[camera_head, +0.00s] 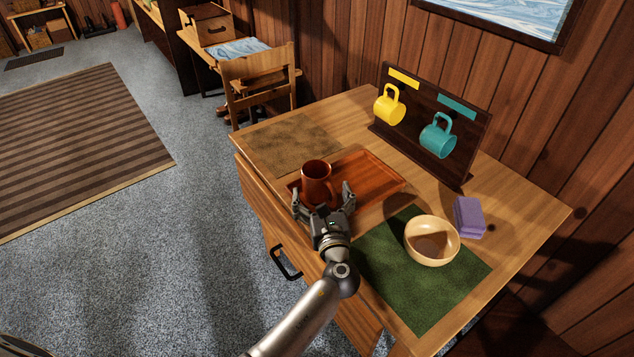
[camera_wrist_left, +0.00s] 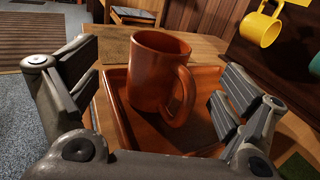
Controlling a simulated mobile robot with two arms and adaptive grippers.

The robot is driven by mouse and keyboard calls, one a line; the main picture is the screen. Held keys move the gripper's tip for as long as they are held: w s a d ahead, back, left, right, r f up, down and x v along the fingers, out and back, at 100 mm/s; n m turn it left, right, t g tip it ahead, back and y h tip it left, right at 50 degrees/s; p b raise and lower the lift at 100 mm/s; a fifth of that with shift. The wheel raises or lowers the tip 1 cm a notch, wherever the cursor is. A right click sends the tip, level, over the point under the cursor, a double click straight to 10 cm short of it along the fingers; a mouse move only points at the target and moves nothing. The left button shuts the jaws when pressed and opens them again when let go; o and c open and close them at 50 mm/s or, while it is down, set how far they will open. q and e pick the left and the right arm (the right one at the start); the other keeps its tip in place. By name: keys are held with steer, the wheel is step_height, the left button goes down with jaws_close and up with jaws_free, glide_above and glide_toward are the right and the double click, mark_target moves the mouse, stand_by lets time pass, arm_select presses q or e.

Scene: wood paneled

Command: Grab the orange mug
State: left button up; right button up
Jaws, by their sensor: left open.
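The orange mug (camera_head: 317,180) stands upright at the left end of an orange-brown tray (camera_head: 376,172) on the wooden table. In the left wrist view the mug (camera_wrist_left: 155,75) is in the middle, with its handle toward the right. My left gripper (camera_head: 324,194) is open at the near side of the mug. Its fingers (camera_wrist_left: 150,95) are spread to the left and right of the mug, with gaps on both sides, and I see no contact. The mug's base is partly hidden by the gripper in the head view. My right gripper is not in view.
A dark rack (camera_head: 412,128) at the back holds a yellow mug (camera_head: 389,110) and a teal mug (camera_head: 437,140). A beige bowl (camera_head: 431,242) sits on a green mat (camera_head: 405,290), near purple sponges (camera_head: 468,217). A brown mat (camera_head: 290,143) lies bare at the far left.

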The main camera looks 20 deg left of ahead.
mark_target(319, 181)
arm_select(q)
steer(key=shift+x, duration=3.15)
steer(key=c, duration=1.3)
